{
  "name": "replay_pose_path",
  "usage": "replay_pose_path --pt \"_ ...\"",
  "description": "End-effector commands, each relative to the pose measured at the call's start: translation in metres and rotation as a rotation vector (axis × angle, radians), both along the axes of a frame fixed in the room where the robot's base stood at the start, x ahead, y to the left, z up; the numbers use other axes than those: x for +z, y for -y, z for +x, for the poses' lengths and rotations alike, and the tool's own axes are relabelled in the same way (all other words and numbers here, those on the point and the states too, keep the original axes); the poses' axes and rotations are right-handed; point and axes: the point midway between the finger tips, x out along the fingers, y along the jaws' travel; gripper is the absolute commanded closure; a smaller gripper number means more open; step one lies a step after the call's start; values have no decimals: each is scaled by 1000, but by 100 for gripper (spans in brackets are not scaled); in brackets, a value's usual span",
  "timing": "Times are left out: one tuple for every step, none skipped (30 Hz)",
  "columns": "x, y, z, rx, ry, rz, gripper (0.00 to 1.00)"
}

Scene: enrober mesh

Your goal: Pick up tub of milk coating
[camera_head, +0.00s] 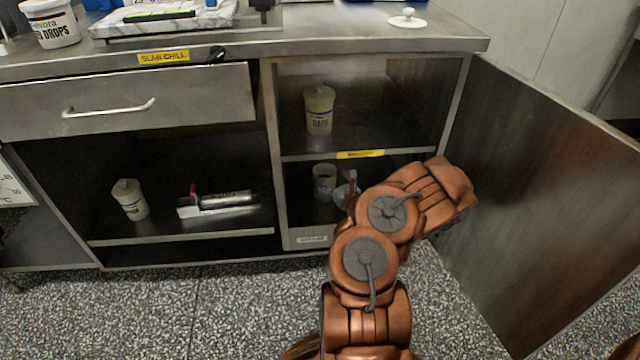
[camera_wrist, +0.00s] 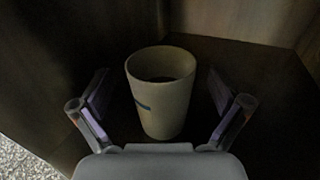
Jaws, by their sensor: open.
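A pale open-topped tub (camera_wrist: 162,105) stands upright in the middle of the wrist view, with a dark inside and a small dark mark on its side. It also shows in the head view (camera_head: 324,180) on the cabinet's lower level, behind my gripper. I cannot read its label, so I cannot tell whether it is the milk coating. My gripper (camera_wrist: 160,90) is open, with one finger on each side of this tub and gaps between. In the head view my arm partly hides the gripper. A lidded tub (camera_head: 319,112) stands on the shelf above; its label is too small to read.
The cabinet's middle shelf (camera_head: 300,155) lies above the lower level, with a yellow label on its edge. An open door (camera_head: 545,190) stands to the right of my arm. A white tub (camera_head: 130,200) and a metal tool (camera_head: 225,200) sit in the left bay.

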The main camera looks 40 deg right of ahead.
Motion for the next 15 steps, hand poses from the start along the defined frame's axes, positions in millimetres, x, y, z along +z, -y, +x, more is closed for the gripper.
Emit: replay_pose_path --pt "-2 3 3 -3 0 -2 1" --pt "-2 6 5 -7 1 -1 1" --pt "-2 7 6 -10 1 -2 1" --pt "-2 9 8 -12 2 -1 1" --pt "-2 10 9 -13 2 -1 1" --pt "-2 10 11 -14 2 -1 1" --pt "-3 10 14 -13 2 -1 1" --pt "-4 10 17 -13 2 -1 1" --pt "-5 9 22 -11 2 -1 1" --pt "-5 10 25 -13 2 -1 1" --pt "-5 10 29 -12 2 -1 1" --pt "-6 10 34 -12 2 -1 1" --pt "-6 10 38 -11 3 -2 1" --pt "-6 10 41 -11 3 -2 1" --pt "-5 11 46 -11 1 -2 1"
